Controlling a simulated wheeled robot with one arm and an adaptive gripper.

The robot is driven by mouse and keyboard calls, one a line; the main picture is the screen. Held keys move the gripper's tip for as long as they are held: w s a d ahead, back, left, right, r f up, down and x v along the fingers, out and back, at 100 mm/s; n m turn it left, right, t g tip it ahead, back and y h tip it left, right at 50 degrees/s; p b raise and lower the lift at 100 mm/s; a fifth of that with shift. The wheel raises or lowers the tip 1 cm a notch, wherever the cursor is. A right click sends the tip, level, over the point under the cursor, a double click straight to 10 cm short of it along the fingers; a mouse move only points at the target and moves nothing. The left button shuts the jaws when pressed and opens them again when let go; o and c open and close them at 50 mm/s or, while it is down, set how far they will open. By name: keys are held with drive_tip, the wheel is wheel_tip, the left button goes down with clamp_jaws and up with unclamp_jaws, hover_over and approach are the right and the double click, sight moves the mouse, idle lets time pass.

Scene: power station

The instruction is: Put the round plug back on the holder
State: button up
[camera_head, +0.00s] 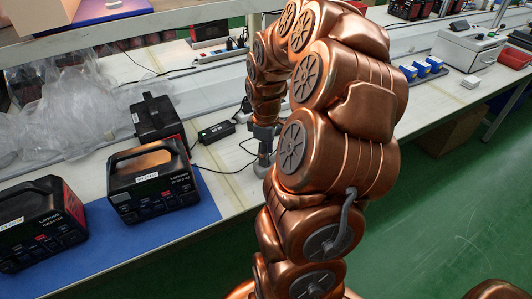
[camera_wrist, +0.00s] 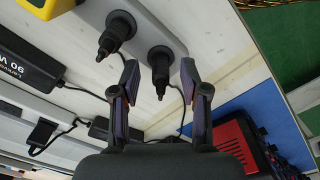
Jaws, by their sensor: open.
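A grey rounded holder (camera_wrist: 163,33) shows at the top of the wrist view. Two black round plugs are at the holder: one at the left (camera_wrist: 116,36) and one at the right (camera_wrist: 160,66). Whether each is fully seated cannot be told. My gripper (camera_wrist: 159,75) is open, its two fingers to either side of the right plug, with a visible gap on both sides. In the head view my gripper (camera_head: 264,142) points down at the bench, and my arm hides most of the holder and plugs.
Black power stations (camera_head: 153,181) (camera_head: 40,224) stand on a blue mat (camera_head: 208,212) at the left. A black adapter (camera_head: 216,132) and loose cables lie near my gripper. Clear plastic wrap (camera_head: 70,120) covers the back left. A white bench (camera_head: 225,184) carries all this; green floor lies right.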

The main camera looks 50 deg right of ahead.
wheel_tip(320, 180, up, 12)
drive_tip(key=shift+f, duration=0.2)
idle(0.4)
drive_tip(key=s+a+r+m+p, duration=0.1)
drive_tip(key=s+a+r+p, duration=0.1)
drive_tip(key=a, duration=0.6)
drive_tip(key=s+a+r+p, duration=0.1)
drive_tip(key=a+r+p, duration=0.1)
drive_tip(key=a, duration=0.6)
drive_tip(key=s+a+m+g+p, duration=0.1)
drive_tip(key=s+a+m+p, duration=0.3)
drive_tip(key=s+a, duration=0.7)
drive_tip(key=s, duration=0.3)
drive_tip(key=shift+s+a+f+g, duration=0.15)
drive_tip(key=shift+a+f+g, duration=0.15)
drive_tip(key=shift+g, duration=0.1)
drive_tip(key=shift+d, duration=0.1)
